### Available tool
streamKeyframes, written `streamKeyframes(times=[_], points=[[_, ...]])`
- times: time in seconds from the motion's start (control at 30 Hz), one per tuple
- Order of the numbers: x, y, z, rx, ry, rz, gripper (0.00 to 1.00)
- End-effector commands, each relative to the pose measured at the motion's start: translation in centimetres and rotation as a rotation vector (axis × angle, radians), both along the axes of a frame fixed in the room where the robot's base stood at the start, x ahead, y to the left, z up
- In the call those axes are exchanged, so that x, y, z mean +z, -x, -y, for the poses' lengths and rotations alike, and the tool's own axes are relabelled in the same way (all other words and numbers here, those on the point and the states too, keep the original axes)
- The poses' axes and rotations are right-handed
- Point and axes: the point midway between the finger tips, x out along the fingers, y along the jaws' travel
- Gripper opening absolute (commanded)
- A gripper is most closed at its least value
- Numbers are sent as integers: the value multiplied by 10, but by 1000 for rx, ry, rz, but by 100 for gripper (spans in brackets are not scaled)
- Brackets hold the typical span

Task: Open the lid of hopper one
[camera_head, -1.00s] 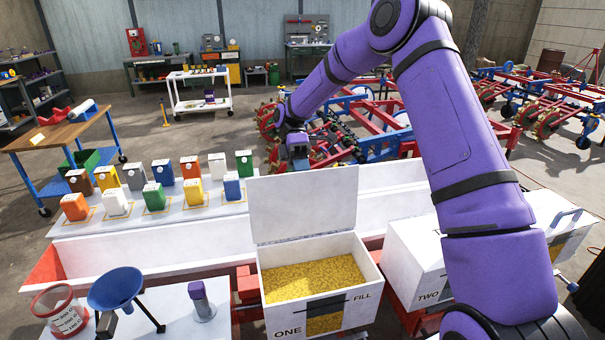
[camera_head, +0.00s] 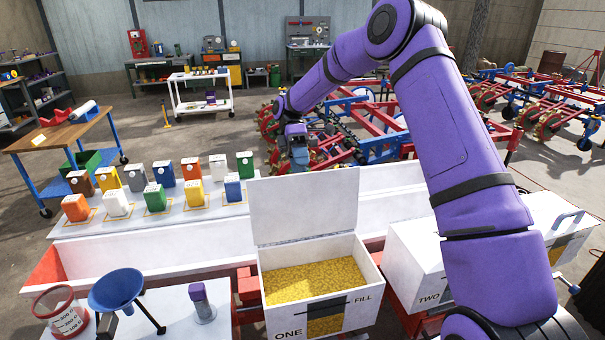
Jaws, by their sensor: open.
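Hopper one (camera_head: 291,325) is a white box marked ONE and FILL at the front middle, filled with yellow grains (camera_head: 315,281). Its white lid (camera_head: 303,207) stands upright at the back edge, so the hopper is open. My gripper (camera_head: 300,163) is behind and above the lid's top edge, apart from it as far as I can tell. It points down and looks empty; its fingers are small in the picture.
Hopper two (camera_head: 415,262), with its lid closed, stands to the right under my arm. Red machinery is behind.

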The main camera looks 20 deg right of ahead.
Motion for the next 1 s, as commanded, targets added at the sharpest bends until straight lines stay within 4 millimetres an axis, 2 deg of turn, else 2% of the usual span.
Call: streamKeyframes(times=[0.13,0.33,0.83,1.0], points=[[11,-19,2,1,-1,1,42],[20,-31,4,1,-1,1,42],[22,-32,4,0,1,1,42],[37,-24,2,-20,49,40,42]])
